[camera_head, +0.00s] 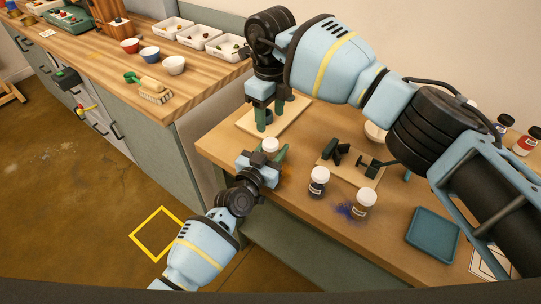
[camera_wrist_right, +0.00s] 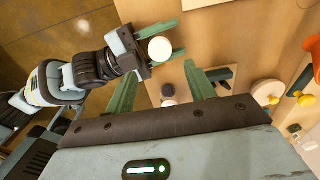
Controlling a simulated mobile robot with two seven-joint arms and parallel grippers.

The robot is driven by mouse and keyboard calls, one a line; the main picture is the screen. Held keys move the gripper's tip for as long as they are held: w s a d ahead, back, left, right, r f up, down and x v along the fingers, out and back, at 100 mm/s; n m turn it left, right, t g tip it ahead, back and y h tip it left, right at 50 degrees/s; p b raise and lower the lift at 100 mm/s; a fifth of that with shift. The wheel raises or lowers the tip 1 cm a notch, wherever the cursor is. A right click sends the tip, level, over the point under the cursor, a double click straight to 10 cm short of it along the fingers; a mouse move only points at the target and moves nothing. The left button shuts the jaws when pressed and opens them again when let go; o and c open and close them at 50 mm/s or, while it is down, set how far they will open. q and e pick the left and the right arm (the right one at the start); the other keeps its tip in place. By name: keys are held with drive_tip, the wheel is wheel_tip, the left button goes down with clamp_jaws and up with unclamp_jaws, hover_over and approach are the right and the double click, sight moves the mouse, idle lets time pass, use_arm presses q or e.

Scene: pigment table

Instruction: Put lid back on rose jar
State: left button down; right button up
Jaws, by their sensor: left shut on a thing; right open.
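My left gripper (camera_head: 275,152) is shut on a white round lid-like thing (camera_head: 270,145) at the near edge of the table. In the right wrist view the white round top (camera_wrist_right: 160,49) lies between its green fingers; whether a jar body is under it is hidden. My right gripper (camera_head: 270,117) is open, pointing down over a pale board behind the left gripper. A small dark item (camera_head: 268,116) shows between its fingers, apparently untouched. Two white-lidded jars, one dark (camera_head: 318,182) and one purplish (camera_head: 364,206), stand upright to the right. I cannot tell which jar is the rose one.
A board with dark tools (camera_head: 350,165) lies at mid-table. Blue powder (camera_head: 347,211) is spilled beside the jars. A teal tray (camera_head: 432,235) lies at the right. The pale board (camera_head: 290,112) is partly hidden by my right arm. A wooden counter (camera_head: 100,70) holds bowls and trays.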

sight(270, 142)
drive_tip(key=shift+f, duration=4.05)
drive_tip(key=c, duration=1)
drive_tip(key=o, duration=1.2)
drive_tip(key=shift+c, duration=0.2)
drive_tip(key=shift+r, duration=0.15)
wheel_tip(270, 142, up, 12)
